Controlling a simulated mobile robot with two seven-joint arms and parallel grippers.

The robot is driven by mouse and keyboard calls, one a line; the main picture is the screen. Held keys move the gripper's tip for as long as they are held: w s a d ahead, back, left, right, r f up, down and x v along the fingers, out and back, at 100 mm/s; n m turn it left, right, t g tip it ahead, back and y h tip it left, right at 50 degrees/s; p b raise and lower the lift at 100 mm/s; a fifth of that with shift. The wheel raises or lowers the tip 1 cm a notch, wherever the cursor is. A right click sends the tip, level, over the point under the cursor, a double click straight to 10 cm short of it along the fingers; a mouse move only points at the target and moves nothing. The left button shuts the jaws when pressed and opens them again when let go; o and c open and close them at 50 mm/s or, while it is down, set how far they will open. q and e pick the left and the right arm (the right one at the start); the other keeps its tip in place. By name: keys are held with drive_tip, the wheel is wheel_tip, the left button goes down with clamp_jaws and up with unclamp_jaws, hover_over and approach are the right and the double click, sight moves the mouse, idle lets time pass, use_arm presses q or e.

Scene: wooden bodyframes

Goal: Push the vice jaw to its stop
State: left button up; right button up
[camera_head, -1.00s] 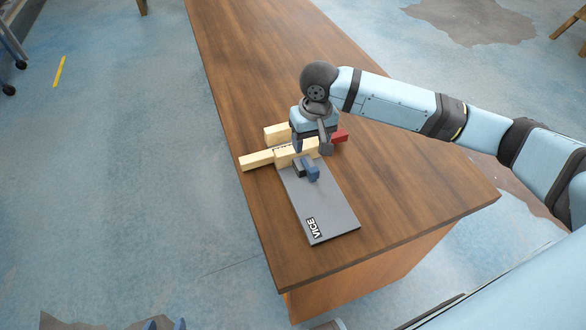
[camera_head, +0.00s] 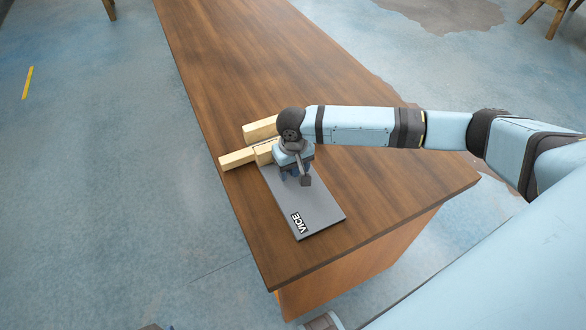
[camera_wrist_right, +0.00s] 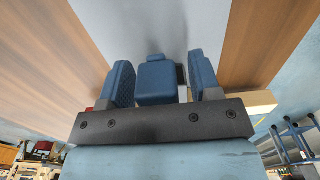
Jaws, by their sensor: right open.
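The vice has a grey base plate (camera_head: 318,210) lying on the table, marked VICE at its near end. Its far end meets pale wooden bars. In the head view my right gripper (camera_head: 294,182) is low over the plate and largely hides the blue jaw. In the right wrist view the blue jaw (camera_wrist_right: 157,82) stands between the two open fingers of the right gripper (camera_wrist_right: 162,78). A narrow gap shows on either side of the jaw near the fingers; whether they touch it is hard to tell. My left gripper is not in view.
A pale wooden bar (camera_head: 238,160) sticks out past the left table edge, with another wooden block (camera_head: 260,129) behind it. The brown table (camera_head: 215,60) is clear at the back and at the right. A red piece (camera_wrist_right: 90,109) shows at the wrist view's left.

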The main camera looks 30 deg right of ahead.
drive_tip(key=shift+f, duration=0.2)
clamp_jaws()
drive_tip(key=shift+w+r, duration=0.15)
drive_tip(key=shift+w, duration=0.1)
drive_tip(key=shift+w+p, duration=0.65)
drive_tip(key=shift+w, duration=0.55)
drive_tip(key=shift+w+d, duration=0.1)
drive_tip(key=shift+w, duration=0.3)
unclamp_jaws()
drive_tip(key=shift+w, duration=0.15)
